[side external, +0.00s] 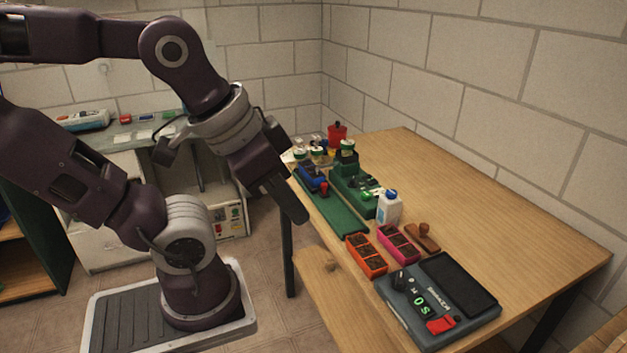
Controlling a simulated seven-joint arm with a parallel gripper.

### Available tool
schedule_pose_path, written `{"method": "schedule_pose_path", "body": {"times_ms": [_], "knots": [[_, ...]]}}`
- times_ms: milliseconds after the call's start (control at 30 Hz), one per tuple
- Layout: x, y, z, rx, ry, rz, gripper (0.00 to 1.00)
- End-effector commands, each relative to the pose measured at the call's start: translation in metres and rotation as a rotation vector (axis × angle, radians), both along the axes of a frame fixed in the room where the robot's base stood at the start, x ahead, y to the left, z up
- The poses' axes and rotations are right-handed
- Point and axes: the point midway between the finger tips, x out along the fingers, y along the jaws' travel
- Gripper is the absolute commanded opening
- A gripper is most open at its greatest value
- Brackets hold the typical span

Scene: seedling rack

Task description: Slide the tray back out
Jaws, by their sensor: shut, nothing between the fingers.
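My gripper (296,214) points down and is shut and empty. It is in front of the table's left edge, close to a long flat green tray or base (347,217); I cannot tell whether they touch. A raised green block (345,185) stands along the right of that base. A blue piece (312,178) with a red part sits at its far end. An orange tray (366,267) and a magenta tray (401,252), both with dark soil-like cells, stand nearer the camera. Which one is the task's tray is not clear from this view.
A white bottle (388,210) with a blue cap stands right of the green block. A wooden stamp-like piece (423,239) lies beside the magenta tray. A grey device (410,308) with a black pad fills the near end. The table's right side (490,220) is clear.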

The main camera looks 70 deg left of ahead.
Motion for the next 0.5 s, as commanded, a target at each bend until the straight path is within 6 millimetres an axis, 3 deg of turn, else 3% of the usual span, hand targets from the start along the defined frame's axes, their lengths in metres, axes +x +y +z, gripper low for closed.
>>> {"method": "schedule_pose_path", "body": {"times_ms": [100,167,267,300,367,400,467,500], "knots": [[0.0,0.0,0.0,0.0,0.0,0.0,0.02],[0.003,0.001,0.001,0.0,0.001,0.006,0.14],[0.034,0.014,0.007,0.003,0.017,0.073,0.33],[0.058,0.026,0.009,0.002,0.026,0.123,0.41],[0.1,0.055,0.007,0.002,0.041,0.213,0.41],[0.129,0.081,0.002,0.001,0.047,0.275,0.41],[0.166,0.126,-0.012,-0.002,0.059,0.365,0.41],[0.187,0.159,-0.027,-0.005,0.065,0.427,0.41]]}}
